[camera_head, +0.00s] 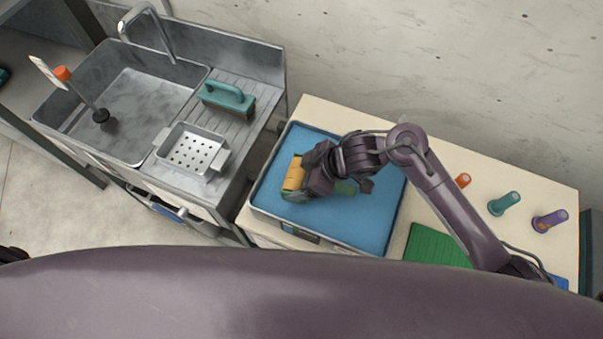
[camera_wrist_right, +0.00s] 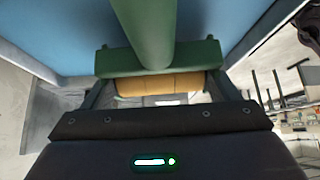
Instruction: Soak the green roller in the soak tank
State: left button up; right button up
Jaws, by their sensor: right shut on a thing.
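The soak tank (camera_head: 258,212) is a grey-rimmed rectangular tray with a flat blue inside, on the pale table. My right gripper (camera_head: 308,178) is over its left half, shut on the green roller. The roller has a green handle (camera_head: 345,188) and a yellow-tan sleeve (camera_head: 294,174). In the right wrist view, the green handle (camera_wrist_right: 150,32) points away and the sleeve (camera_wrist_right: 158,85) lies between the fingers, beside a green crossbar. My gripper hides part of the roller. I cannot tell whether the sleeve touches the blue. My left gripper is not in view.
A steel sink (camera_head: 135,105) with a tap stands left, an orange-topped stick inside. A teal brush (camera_head: 229,98) and a perforated tray (camera_head: 190,152) sit on its drainboard. Right of the tank are a green mat (camera_head: 432,246) and orange, teal and purple upright pieces (camera_head: 503,204).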

notch_tip(320, 180, down, 4)
jog(key=b, duration=0.4)
jog(key=shift+d+f, duration=0.1)
jog(key=shift+f+b, duration=0.55)
jog(key=shift+f, duration=0.7)
dwell(1.0)
jog(key=shift+r, duration=0.15)
dwell(3.5)
notch_tip(320, 180, up, 12)
jog(key=p, duration=1.2)
jog(key=shift+f, duration=0.3)
